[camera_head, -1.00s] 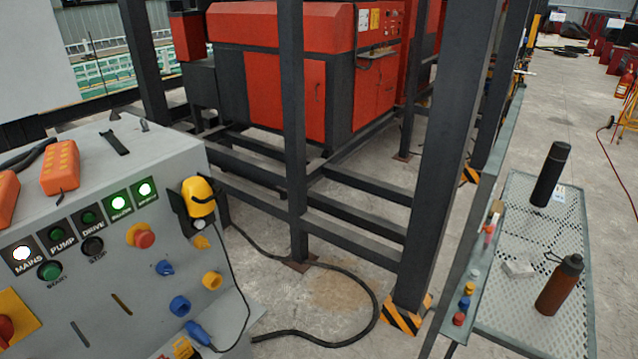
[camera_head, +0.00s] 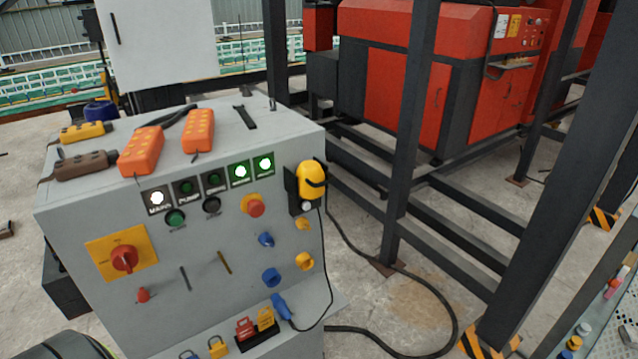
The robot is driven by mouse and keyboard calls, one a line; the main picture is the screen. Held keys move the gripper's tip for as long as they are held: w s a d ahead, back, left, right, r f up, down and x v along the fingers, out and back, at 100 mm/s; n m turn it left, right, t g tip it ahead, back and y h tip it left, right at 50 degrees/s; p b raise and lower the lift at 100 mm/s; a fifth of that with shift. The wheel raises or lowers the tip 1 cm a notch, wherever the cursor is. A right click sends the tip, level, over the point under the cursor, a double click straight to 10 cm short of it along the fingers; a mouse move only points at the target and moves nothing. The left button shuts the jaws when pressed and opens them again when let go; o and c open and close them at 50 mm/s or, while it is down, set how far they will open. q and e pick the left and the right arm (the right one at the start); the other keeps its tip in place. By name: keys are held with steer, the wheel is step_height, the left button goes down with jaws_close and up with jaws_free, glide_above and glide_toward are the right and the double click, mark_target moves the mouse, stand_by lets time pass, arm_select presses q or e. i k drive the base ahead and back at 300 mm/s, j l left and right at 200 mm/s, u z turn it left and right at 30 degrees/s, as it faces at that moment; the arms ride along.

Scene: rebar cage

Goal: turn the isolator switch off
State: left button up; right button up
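The isolator switch (camera_head: 124,257) is a red rotary knob on a yellow square plate (camera_head: 97,262), at the left of the grey control cabinet's front face. Its exact handle angle is hard to read at this size. The MAINS lamp (camera_head: 157,198) above it is lit white. Two lamps at the right end of that row are lit green. Neither of my grippers is in the view.
Orange pendants (camera_head: 141,150) and a dark strap lie on the cabinet top (camera_head: 225,130). A yellow device (camera_head: 311,180) hangs at the cabinet's right edge with a cable to the floor. Padlocks (camera_head: 217,346) sit low in front. Dark steel posts (camera_head: 408,130) stand to the right.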

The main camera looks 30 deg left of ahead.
mark_target(124, 257)
steer(key=u, duration=1.75)
